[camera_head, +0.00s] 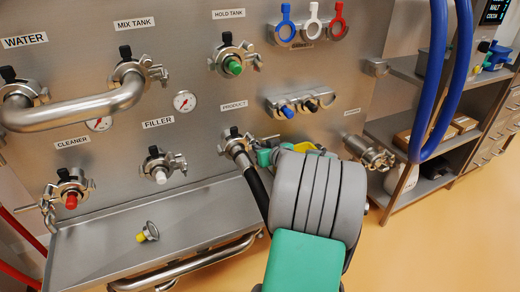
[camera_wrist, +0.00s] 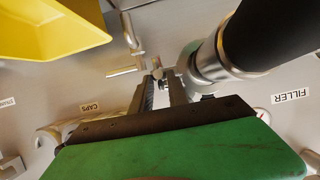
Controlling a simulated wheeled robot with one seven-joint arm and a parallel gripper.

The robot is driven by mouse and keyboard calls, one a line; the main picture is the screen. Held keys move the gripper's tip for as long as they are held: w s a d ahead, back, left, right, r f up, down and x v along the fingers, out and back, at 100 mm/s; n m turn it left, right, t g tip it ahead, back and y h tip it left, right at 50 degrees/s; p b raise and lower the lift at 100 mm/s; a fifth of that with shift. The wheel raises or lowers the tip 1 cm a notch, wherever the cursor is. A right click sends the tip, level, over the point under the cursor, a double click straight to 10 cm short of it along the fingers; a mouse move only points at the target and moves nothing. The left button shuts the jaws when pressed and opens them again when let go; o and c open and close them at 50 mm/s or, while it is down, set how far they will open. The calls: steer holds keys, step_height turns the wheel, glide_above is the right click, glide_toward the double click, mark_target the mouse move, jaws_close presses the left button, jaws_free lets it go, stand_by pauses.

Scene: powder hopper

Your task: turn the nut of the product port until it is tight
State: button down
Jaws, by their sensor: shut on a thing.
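The product port (camera_head: 237,146) is under the PRODUCT label on the steel panel, with a clamp around it. A black hose (camera_head: 258,192) runs down from it; in the wrist view the hose (camera_wrist: 270,35) ends in a steel ferrule (camera_wrist: 208,62) at the port. My gripper (camera_head: 259,144) is at the right side of the port's clamp. In the wrist view my gripper's fingers (camera_wrist: 160,88) are shut on the small nut (camera_wrist: 158,73) beside the ferrule. The fingers hide much of the nut, so its tightness does not show.
A steel drip tray (camera_head: 98,256) lies below, with a yellow cap (camera_head: 148,231) on it. A capped filler port (camera_head: 160,167) is left of the product port. A cap rack (camera_head: 300,102) is above right. Blue hoses (camera_head: 433,90) hang at the right.

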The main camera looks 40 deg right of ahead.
steer(key=c, duration=1.3)
jaws_free()
steer(key=p+v, duration=0.1)
steer(key=v, duration=0.6)
steer(key=shift+s+a+r, duration=0.1)
steer(key=shift+s+a, duration=0.1)
steer(key=shift+s, duration=0.15)
